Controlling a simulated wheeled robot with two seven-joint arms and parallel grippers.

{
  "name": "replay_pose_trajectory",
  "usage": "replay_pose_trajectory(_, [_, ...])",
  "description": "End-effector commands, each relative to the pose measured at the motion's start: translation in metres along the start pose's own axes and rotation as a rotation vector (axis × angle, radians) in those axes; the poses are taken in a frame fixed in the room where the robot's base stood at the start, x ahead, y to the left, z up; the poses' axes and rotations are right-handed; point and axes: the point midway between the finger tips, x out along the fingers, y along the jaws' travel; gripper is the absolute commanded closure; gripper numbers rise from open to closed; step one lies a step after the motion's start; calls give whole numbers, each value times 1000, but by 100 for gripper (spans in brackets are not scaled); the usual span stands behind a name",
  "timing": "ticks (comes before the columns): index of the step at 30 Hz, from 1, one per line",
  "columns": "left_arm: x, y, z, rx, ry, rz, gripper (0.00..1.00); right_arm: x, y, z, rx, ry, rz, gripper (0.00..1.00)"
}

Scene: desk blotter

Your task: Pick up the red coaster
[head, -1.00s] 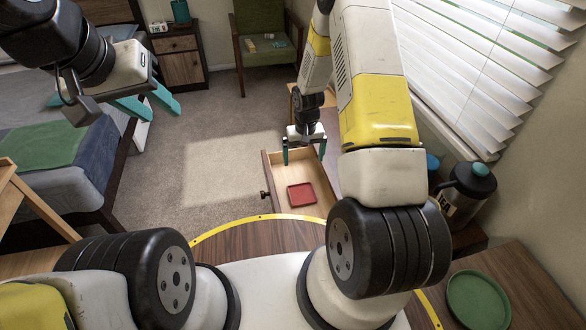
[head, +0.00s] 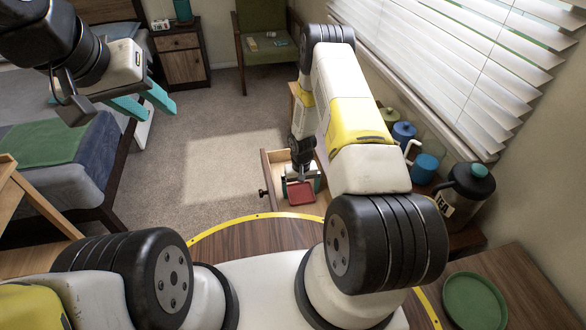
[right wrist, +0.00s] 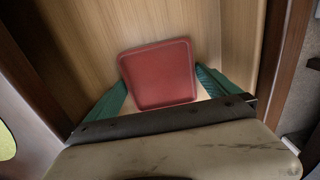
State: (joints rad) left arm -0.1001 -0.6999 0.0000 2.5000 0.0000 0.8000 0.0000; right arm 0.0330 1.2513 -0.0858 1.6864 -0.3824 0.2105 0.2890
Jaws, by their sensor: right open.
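The red coaster (head: 301,194), a square with a raised rim, lies in the open wooden drawer (head: 270,180). My right gripper (head: 300,188) is down in the drawer at the coaster, jaws open. In the right wrist view the coaster (right wrist: 160,72) lies slightly turned between the teal fingers (right wrist: 163,88), one on either side; its near edge meets the gripper body in the picture. I cannot tell whether the fingers touch it. My left gripper (head: 157,110) is open and empty, raised at the upper left near the bed.
The drawer walls (right wrist: 244,45) stand close around my right gripper. A bed (head: 50,170) is at the left; carpet (head: 215,170) lies clear between.

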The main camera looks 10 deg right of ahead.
Motion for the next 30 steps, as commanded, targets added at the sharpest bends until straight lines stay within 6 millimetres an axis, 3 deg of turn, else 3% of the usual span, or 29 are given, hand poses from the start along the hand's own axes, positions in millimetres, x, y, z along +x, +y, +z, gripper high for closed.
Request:
replay_pose_trajectory(6, [0,0,0,0,0,0,64,1,0,0,0,0,0,0])
replay_pose_trajectory(13, [0,0,0,0,0,0,64,0,0,0,0,0,0,45])
replay_pose_trajectory(22, [0,0,0,0,0,0,64,-5,0,-1,0,2,0,46])
replay_pose_trajectory(30, [0,0,0,0,0,0,64,-55,0,-2,0,5,0,46])
